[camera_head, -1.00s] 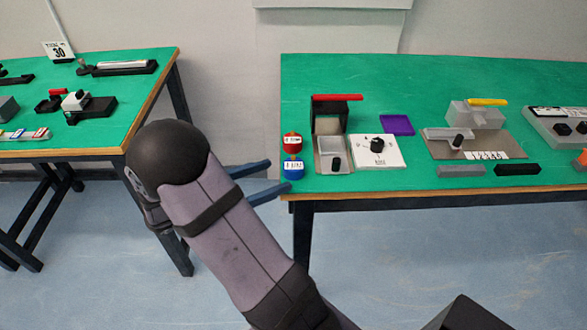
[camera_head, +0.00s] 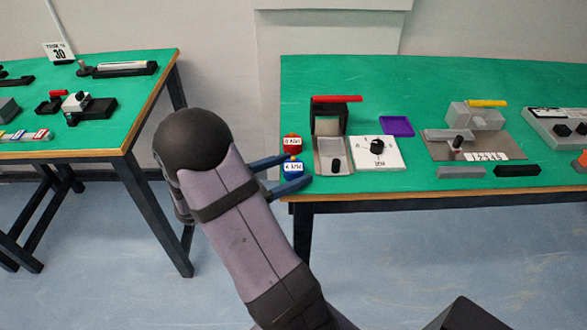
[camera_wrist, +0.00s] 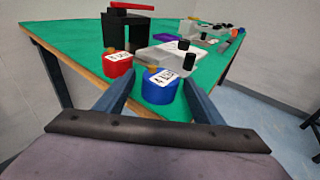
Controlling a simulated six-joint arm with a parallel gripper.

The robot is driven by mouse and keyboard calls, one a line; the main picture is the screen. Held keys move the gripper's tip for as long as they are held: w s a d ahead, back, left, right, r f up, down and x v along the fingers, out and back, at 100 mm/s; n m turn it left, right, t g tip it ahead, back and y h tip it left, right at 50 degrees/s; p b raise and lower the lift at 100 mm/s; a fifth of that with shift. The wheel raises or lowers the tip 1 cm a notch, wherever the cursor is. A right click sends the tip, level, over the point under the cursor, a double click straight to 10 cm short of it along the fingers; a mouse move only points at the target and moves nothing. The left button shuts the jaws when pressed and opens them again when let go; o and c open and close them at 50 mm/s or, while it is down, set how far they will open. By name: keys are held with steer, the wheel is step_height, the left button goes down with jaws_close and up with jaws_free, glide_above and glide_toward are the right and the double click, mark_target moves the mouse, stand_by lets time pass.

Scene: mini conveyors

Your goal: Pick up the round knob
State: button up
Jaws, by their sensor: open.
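Two round, labelled pieces stand at the front left corner of the right table: a red one (camera_head: 292,140) and a blue one (camera_head: 293,172) in front of it. A black dial knob (camera_head: 377,144) sits on a white plate (camera_head: 392,157) further right. The frames do not settle which is the round knob. My gripper (camera_head: 296,168) is open at the table corner, its fingers either side of the blue piece. In the wrist view the blue piece (camera_wrist: 158,92) stands between the fingers, not gripped; the red piece (camera_wrist: 117,67) is just outside the left finger.
The green table (camera_head: 430,90) holds a black block with a red bar (camera_head: 337,99), a metal tray (camera_head: 320,162) close right of the two pieces, a purple tray (camera_head: 397,124) and a grey fixture (camera_head: 472,117). Another table (camera_head: 125,75) stands left, with a gap between.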

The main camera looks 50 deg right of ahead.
mark_target(293, 165)
steer(key=shift+s+d+f, duration=0.1)
steer(key=shift+s+d, duration=0.05)
steer(key=shift+d, duration=0.45)
steer(key=shift+c, duration=0.6)
steer(key=c, duration=1)
step_height(293, 165, up, 10)
steer(key=shift+r+p, duration=0.1)
steer(key=shift+p, duration=0.6)
